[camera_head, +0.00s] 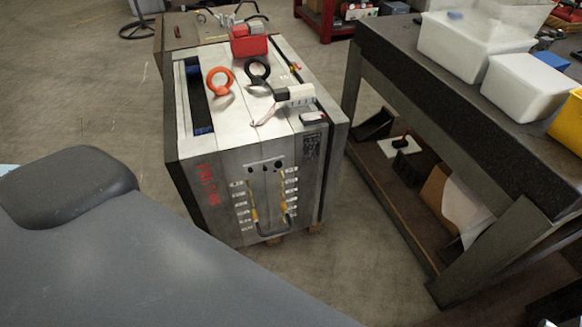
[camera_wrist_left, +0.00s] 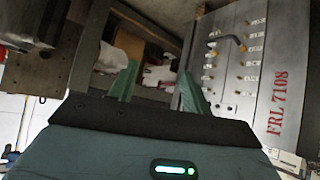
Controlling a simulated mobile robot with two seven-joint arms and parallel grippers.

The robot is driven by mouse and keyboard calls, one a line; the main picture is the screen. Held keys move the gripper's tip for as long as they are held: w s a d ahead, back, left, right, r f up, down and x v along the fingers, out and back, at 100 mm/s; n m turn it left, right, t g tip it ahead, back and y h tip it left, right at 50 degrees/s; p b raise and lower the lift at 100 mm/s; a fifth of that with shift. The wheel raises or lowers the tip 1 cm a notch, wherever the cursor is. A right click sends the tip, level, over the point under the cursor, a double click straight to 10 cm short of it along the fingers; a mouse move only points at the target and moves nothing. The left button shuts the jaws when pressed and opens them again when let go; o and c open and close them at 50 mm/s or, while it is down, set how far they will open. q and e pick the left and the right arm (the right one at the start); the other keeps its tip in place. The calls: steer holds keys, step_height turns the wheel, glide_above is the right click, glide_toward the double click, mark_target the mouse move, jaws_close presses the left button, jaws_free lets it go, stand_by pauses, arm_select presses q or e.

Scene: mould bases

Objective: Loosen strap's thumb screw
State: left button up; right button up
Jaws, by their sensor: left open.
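The steel mould base (camera_head: 232,185) stands in the middle of the head view, with red lettering on its front. It also shows in the left wrist view (camera_wrist_left: 270,85) at the right, turned over. Two dark round spots (camera_head: 265,164) sit high on its front face, across the plate joints; I cannot tell whether these are the strap and its thumb screw. My left gripper (camera_wrist_left: 159,68) is open and empty in the left wrist view. Its fingers are apart from the mould base, which lies beyond them. My right gripper is in neither view.
An orange eyebolt (camera_head: 220,80), a black eyebolt (camera_head: 257,73) and a red block (camera_head: 248,42) are on the mould's top. A dark hose (camera_head: 272,232) loops across its lower front. A heavy bench (camera_head: 420,88) with white bins stands close on the right.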

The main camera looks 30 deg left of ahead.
arm_select(q)
steer(key=w+f+t+b, duration=0.2)
steer(key=w+f+b, duration=0.1)
steer(key=w, duration=0.4)
steer(key=n+y+b, duration=1.4)
steer(key=y, duration=0.2)
glide_toward(279, 166)
steer(key=shift+a, duration=0.1)
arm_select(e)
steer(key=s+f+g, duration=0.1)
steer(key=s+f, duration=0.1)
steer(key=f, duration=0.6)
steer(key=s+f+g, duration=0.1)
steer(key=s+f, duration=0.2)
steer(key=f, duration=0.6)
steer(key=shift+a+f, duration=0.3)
arm_select(q)
steer(key=shift+w+a, duration=0.1)
steer(key=shift+w, duration=0.05)
steer(key=b+x, duration=0.1)
steer(key=x, duration=0.5)
steer(key=shift+w+a, duration=0.1)
steer(key=shift+w+a+r+b, duration=0.1)
steer(key=shift+w+a+b, duration=0.25)
steer(key=shift+w+a, duration=0.1)
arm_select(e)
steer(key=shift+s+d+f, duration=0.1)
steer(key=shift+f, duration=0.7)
